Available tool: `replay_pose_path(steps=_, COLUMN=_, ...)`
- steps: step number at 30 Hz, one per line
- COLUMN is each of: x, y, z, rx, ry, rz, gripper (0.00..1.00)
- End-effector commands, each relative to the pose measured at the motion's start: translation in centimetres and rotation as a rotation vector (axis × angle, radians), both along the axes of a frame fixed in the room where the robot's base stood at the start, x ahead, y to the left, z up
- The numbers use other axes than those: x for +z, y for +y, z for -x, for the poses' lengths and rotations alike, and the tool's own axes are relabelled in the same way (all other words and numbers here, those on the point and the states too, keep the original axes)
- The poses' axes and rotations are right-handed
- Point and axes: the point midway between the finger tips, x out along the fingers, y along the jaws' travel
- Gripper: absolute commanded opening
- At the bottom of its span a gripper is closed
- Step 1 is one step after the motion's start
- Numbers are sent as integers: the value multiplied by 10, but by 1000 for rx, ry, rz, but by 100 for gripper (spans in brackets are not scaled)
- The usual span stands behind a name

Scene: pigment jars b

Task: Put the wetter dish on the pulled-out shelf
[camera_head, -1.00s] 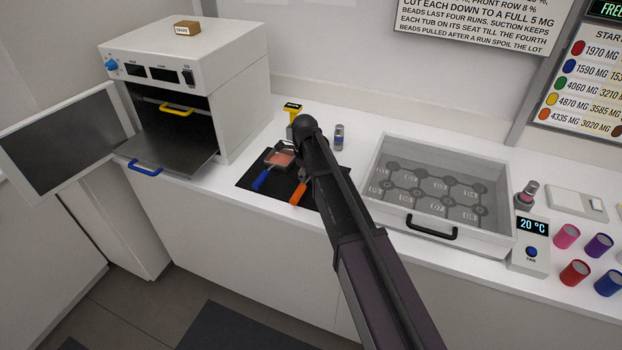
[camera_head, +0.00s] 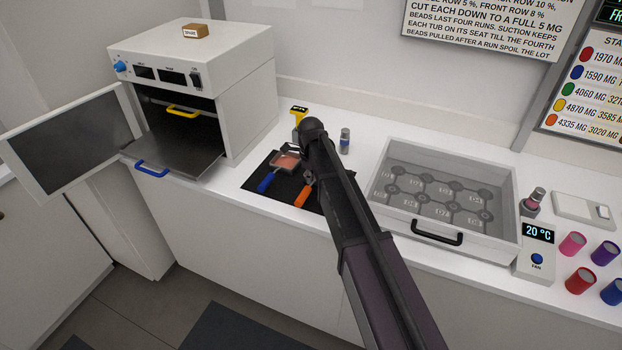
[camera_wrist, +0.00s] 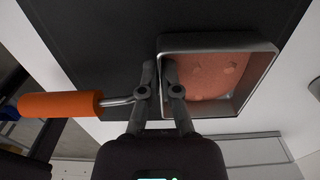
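Two square metal dishes with pinkish-orange contents are on the black mat (camera_head: 250,182). The blue-handled dish (camera_head: 284,163) shows beside my arm in the head view. The orange-handled dish (camera_head: 303,195) is mostly hidden by my arm there; its tray (camera_wrist: 262,88) fills the right of the wrist view, with a few lighter patches on the contents. My gripper (camera_wrist: 160,70) is closed across this tray's handle-side wall, one finger inside and one outside. I cannot tell which dish is wetter. The pulled-out shelf (camera_head: 185,150) with a blue handle sticks out of the white oven, empty.
The oven door (camera_head: 70,130) stands open to the left. A yellow-handled shelf (camera_head: 183,112) is pushed in above. A yellow device (camera_head: 299,112) and a small jar (camera_head: 345,141) stand behind the mat. A clear-topped drawer box (camera_head: 440,190) is to the right.

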Motion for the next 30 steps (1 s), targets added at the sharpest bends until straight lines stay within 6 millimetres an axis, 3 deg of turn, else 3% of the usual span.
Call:
replay_pose_path(steps=14, x=38, y=0, z=1, rx=0, ry=0, rz=0, gripper=0)
replay_pose_path(steps=15, x=34, y=-5, z=17, rx=1, ry=0, rz=0, gripper=0)
replay_pose_path(steps=21, x=38, y=-19, z=62, rx=1, ry=0, rz=0, gripper=0)
replay_pose_path(steps=30, x=44, y=-37, z=121, rx=1, ry=0, rz=0, gripper=0)
